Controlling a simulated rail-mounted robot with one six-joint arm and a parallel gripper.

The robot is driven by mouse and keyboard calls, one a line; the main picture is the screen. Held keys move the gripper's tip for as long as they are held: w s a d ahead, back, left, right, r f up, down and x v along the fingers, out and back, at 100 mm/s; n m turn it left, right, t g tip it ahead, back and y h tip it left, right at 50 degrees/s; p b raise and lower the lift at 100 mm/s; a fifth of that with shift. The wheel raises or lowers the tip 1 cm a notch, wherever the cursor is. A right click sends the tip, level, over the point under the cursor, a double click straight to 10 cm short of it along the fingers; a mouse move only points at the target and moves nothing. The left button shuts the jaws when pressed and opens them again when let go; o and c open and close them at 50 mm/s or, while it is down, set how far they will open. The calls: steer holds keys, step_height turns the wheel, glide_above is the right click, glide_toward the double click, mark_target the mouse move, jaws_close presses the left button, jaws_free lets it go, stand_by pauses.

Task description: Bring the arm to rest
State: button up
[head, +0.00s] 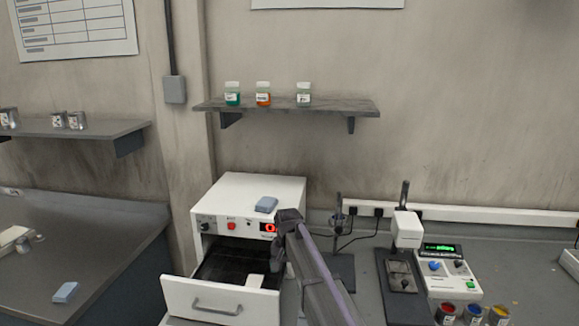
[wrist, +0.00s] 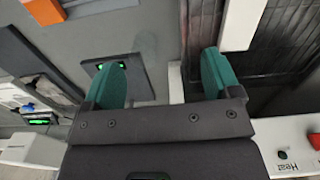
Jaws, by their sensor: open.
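My gripper (wrist: 162,80) shows in the wrist view with its two teal fingers spread wide and nothing between them. It hangs over the right side wall of the open drawer and the bench beside it. In the head view my arm reaches up from the bottom edge, in front of the white oven (head: 262,195), and largely hides the gripper. The oven's drawer (head: 215,303) is pulled out. A white block (head: 255,281) lies on its dark ribbed floor, and it also shows in the wrist view (wrist: 243,22), apart from the fingers.
A stand device (head: 407,230), a control box (head: 447,268) and paint pots (head: 473,314) stand to the right. A shelf (head: 340,108) with jars hangs above. The bench (head: 535,262) has free room at the right.

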steer(key=s+d+f+b, duration=0.1)
steer(key=s+d, duration=0.5)
steer(key=s, duration=0.4)
steer(key=s+d+f+n, duration=0.1)
steer(key=s+d, duration=0.4)
steer(key=s, duration=0.5)
steer(key=s+d+f+b, duration=0.1)
steer(key=s+d, duration=0.5)
steer(key=s, duration=0.4)
steer(key=shift+s+d+b, duration=0.15)
steer(key=shift+d+b, duration=0.15)
steer(key=shift+d, duration=0.05)
steer(key=shift+c, duration=0.4)
